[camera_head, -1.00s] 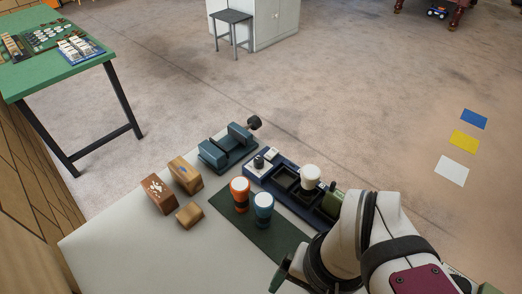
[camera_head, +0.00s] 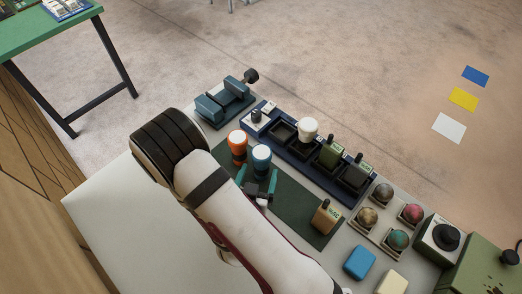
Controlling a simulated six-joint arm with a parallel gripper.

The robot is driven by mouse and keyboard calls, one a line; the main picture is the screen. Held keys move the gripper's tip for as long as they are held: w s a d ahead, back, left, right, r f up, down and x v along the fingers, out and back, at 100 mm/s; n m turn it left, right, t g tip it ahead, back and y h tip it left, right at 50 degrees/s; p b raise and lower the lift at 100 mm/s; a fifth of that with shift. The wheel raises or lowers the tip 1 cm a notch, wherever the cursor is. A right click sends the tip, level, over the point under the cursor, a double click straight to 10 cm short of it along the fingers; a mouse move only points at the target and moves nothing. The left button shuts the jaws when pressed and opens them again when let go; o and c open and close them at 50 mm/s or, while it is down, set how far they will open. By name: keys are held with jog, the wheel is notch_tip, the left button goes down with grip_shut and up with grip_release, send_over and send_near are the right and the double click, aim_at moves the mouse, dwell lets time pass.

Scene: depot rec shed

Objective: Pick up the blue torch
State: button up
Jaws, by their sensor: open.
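The blue torch (camera_head: 261,159) has a white top and stands upright on the dark green mat (camera_head: 292,198). It is just right of and nearer than a similar orange torch (camera_head: 237,145). My gripper (camera_head: 257,179) is open, with its two green fingertips just on the near side of the blue torch. The fingers are apart and nothing is held between them. I cannot tell whether the fingertips touch the torch's base. The mat's near left part is hidden behind my arm.
Behind the mat a dark blue tray (camera_head: 284,151) holds a white-topped item (camera_head: 308,129) and two radios. A blue clamp-like tool (camera_head: 226,101) is at the far edge. Several coloured balls (camera_head: 398,239) sit at the right.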

aim_at(260, 170)
jog(key=x, duration=0.3)
jog(key=shift+w+d+f, duration=0.15)
jog(key=shift+w, duration=0.15)
grip_shut()
